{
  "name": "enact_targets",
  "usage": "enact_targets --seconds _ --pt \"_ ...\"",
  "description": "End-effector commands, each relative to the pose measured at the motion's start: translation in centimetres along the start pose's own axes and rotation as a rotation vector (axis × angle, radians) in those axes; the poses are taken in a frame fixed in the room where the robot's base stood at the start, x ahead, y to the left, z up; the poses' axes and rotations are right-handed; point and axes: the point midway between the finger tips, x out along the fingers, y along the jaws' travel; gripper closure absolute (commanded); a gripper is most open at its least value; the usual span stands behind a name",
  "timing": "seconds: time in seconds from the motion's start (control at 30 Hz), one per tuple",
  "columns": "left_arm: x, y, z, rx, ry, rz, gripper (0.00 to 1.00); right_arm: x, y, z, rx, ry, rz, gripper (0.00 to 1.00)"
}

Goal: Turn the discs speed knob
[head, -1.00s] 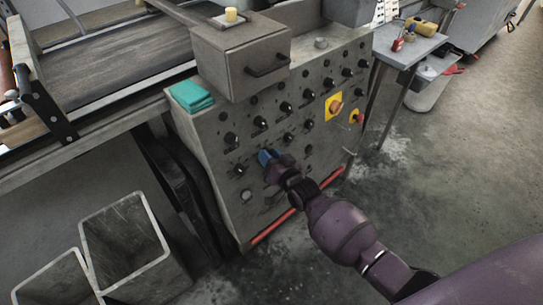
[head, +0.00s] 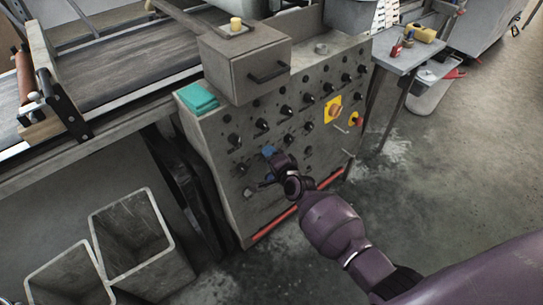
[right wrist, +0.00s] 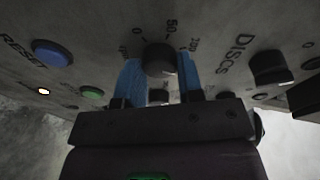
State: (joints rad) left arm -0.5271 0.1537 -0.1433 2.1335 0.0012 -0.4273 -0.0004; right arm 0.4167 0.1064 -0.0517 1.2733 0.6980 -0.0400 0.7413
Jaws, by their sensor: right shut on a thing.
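The grey control panel (head: 215,130) carries rows of black knobs. My right gripper (head: 268,152) is at the lower left part of its face. In the right wrist view its two blue fingers (right wrist: 160,82) stand on either side of a black round knob (right wrist: 160,58) and are shut on it. A printed scale with 50 and 100 lies around this knob, and the word "DISCS" is printed to its right. Another black knob (right wrist: 268,66) is right of that word. In the head view the gripper covers the held knob. My left gripper is not in view.
A blue button (right wrist: 53,53) by the word "RESET" and a green button (right wrist: 92,92) lie left of the fingers. A yellow-backed knob (head: 333,109) is farther right on the panel. Grey bins (head: 133,240) stand on the floor at left.

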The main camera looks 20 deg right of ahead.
Motion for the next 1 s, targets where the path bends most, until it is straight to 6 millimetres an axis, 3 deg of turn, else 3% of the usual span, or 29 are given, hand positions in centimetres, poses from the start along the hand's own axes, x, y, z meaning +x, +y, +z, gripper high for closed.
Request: enact_targets --seconds 0.33,0.9,0.93,1.0 --pt "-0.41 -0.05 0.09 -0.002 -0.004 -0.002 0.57 -0.03 0.02 0.0 0.149 -0.01 0.027 0.89" --pt "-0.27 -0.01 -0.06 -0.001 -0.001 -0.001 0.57 -0.03 0.11 0.04 0.178 -0.012 0.033 0.89" --pt "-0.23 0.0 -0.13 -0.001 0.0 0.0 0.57 -0.03 0.11 0.04 0.178 -0.012 0.033 0.63" --pt "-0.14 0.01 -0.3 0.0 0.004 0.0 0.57 -0.03 0.1 0.03 0.178 -0.012 0.033 0.52"
